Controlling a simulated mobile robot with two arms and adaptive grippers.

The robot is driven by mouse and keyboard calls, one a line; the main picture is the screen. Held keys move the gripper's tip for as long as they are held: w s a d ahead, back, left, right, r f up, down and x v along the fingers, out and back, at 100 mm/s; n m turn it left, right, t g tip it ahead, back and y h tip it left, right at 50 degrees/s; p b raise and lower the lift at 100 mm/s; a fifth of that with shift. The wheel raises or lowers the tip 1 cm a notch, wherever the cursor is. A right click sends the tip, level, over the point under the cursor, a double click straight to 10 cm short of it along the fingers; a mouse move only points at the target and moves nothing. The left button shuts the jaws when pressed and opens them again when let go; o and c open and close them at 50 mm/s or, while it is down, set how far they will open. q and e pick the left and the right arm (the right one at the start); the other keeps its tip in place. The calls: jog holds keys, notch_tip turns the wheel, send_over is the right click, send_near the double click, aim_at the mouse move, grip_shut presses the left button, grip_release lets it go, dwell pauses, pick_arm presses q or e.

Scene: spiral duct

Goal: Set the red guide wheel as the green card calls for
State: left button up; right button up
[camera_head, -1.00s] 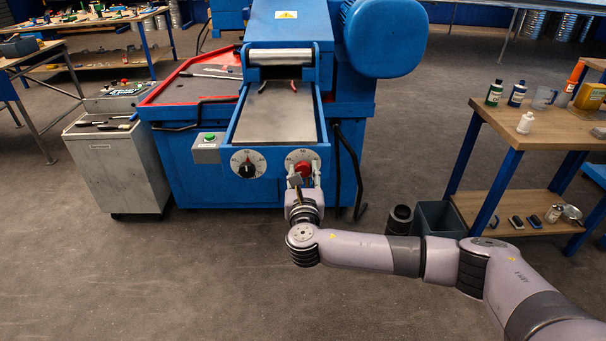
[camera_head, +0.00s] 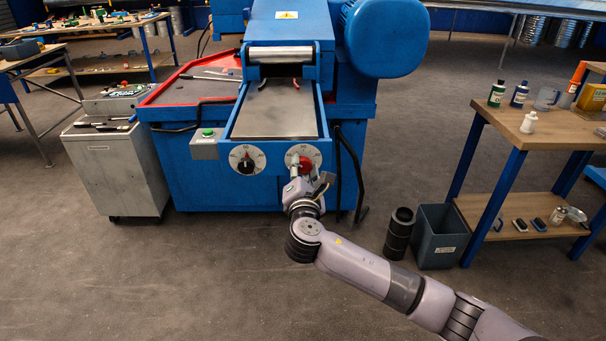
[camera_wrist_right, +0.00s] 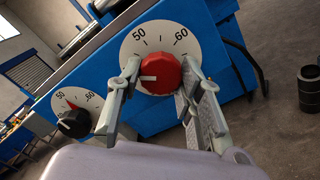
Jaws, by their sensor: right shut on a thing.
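The red guide wheel (camera_wrist_right: 160,73) sits at the centre of a white dial (camera_wrist_right: 128,46) marked 50 and 60 on the front of the blue machine. It also shows in the head view (camera_head: 305,164). My right gripper (camera_wrist_right: 158,85) has its two fingers on either side of the wheel, shut on it. The wheel's white mark points to the left in the tilted wrist view, away from the printed numbers. In the head view my right gripper (camera_head: 300,176) is tilted and partly covers the dial. I cannot make out a green card. My left gripper is not in view.
A black wheel (camera_wrist_right: 74,123) with its own dial is left of the red one. A grey box with a green button (camera_head: 207,133) is further left. A grey bin (camera_head: 440,237), a black cylinder (camera_head: 399,233) and a wooden bench (camera_head: 553,137) stand right.

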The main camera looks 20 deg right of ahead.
jog(key=m+b, duration=0.1)
jog(key=m, duration=0.2)
jog(key=m+b, duration=0.1)
jog(key=m, duration=0.2)
jog(key=shift+f+m+b, duration=0.2)
jog(key=shift+m+b, duration=0.1)
jog(key=shift+b, duration=0.1)
jog(key=m+b, duration=0.1)
jog(key=m, duration=0.3)
jog(key=shift+r+m+b, duration=0.15)
jog(key=shift+m+b, duration=0.25)
jog(key=o, duration=1.2)
jog(key=shift+r, duration=0.1)
jog(key=shift+c, duration=0.2)
jog(key=v, duration=1.2)
